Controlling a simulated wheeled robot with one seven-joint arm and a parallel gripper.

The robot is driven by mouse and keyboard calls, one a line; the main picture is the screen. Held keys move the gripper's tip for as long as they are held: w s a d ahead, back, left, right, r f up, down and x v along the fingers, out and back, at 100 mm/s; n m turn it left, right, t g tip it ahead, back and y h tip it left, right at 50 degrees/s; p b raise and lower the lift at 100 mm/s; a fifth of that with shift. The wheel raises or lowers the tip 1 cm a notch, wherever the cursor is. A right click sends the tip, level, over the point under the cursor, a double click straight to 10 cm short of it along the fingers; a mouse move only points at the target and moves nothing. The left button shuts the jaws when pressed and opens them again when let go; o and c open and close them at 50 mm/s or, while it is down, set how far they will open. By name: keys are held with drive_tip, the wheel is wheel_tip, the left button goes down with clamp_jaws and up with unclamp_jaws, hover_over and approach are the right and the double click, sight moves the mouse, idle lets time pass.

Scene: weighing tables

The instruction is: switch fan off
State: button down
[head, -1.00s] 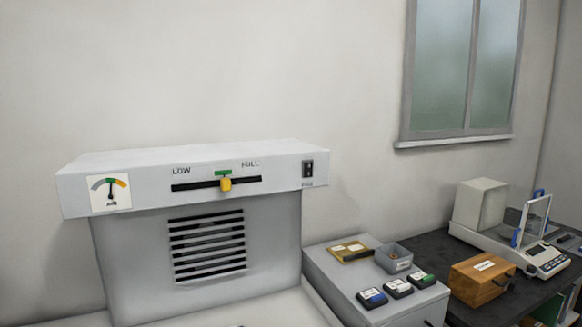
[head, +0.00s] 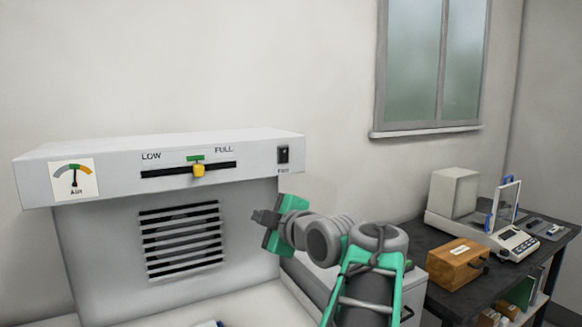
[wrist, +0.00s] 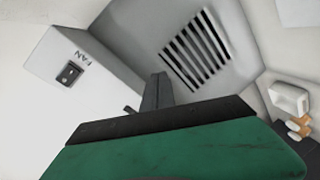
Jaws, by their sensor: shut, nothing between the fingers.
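The fan switch (head: 284,155) is a small black rocker at the right end of the hood's front panel, with a label under it. In the wrist view the fan switch (wrist: 70,73) is at the upper left beside the word FAN. My gripper (head: 257,216) is shut and empty, below and a little left of the switch, in front of the hood's lower face and apart from the switch. The closed fingers (wrist: 157,92) show in the wrist view, to the right of the switch. Which side of the rocker is pressed is too small to tell.
The hood panel (head: 100,150) carries a slider with a yellow knob (head: 198,171) and an air gauge (head: 75,180). A vent grille (head: 182,240) is below. A dark table (head: 470,290) at the right bears a balance (head: 515,241) and a wooden box (head: 455,262).

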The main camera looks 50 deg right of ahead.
sight(285, 152)
drive_tip(key=s+d+r+n+t+h, duration=0.2)
drive_tip(key=s+d+r+n, duration=0.3)
drive_tip(key=s+r, duration=0.5)
drive_tip(key=shift+s+d+r+t+h+b, duration=0.15)
drive_tip(key=shift+s+d+t+h+b, duration=0.4)
drive_tip(key=shift+d, duration=0.65)
drive_tip(key=shift+y, duration=0.35)
drive_tip(key=p+x, duration=0.2)
drive_tip(key=x, duration=0.4)
drive_tip(key=p+x, duration=0.3)
drive_tip(key=x, duration=0.4)
drive_tip(key=shift+w+d+r, duration=0.1)
drive_tip(key=shift+w+r, duration=0.05)
drive_tip(key=shift+r, duration=0.1)
drive_tip(key=shift+w+d, duration=0.1)
drive_tip(key=shift+w, duration=0.2)
drive_tip(key=shift+f, duration=0.1)
